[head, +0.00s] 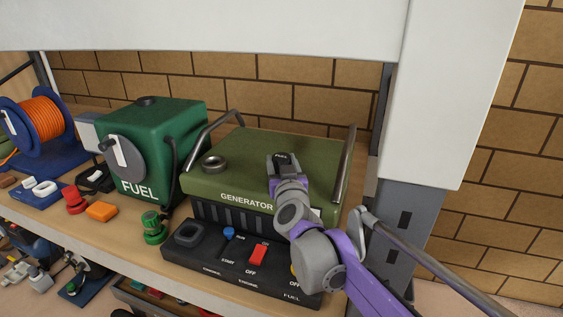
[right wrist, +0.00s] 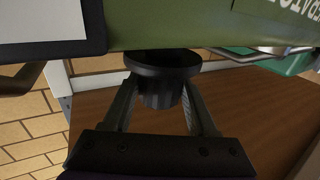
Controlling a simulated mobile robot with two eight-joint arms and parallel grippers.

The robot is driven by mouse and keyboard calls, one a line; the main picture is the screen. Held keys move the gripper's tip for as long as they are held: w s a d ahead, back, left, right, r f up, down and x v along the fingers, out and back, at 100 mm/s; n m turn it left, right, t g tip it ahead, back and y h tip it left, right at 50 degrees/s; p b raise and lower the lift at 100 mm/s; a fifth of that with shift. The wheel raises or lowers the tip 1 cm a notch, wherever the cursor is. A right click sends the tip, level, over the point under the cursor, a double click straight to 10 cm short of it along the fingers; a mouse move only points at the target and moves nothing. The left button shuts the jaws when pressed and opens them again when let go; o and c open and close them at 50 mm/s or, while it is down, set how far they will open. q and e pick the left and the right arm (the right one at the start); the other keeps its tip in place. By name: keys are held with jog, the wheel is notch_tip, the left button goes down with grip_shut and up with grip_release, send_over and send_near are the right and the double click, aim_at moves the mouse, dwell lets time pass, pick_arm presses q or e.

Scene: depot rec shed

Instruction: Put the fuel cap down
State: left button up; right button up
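The black fuel cap (right wrist: 160,75) sits between the two fingers of my right gripper (right wrist: 160,100), which press on its sides. In the head view my right gripper (head: 283,163) is over the right part of the olive generator's top (head: 235,178), with the dark cap (head: 283,157) at its tip. I cannot tell whether the cap touches the generator. The generator's round filler neck (head: 214,163) is open, with no cap on it, left of my gripper. My left gripper is not in view.
A green FUEL can (head: 155,150) stands left of the generator. A black control panel (head: 235,262) is in front. Small red, orange and green parts (head: 101,211) lie on the wooden shelf. A grey post (head: 400,215) and tubular handles flank the generator.

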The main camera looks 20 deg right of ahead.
jog(key=o, duration=0.4)
jog(key=shift+r, duration=0.25)
jog(key=s, duration=0.4)
jog(key=s+a, duration=0.1)
jog(key=s, duration=0.3)
jog(key=s+b, duration=0.1)
jog(key=s, duration=0.3)
jog(key=shift+a+f, duration=0.1)
jog(key=shift+a, duration=0.15)
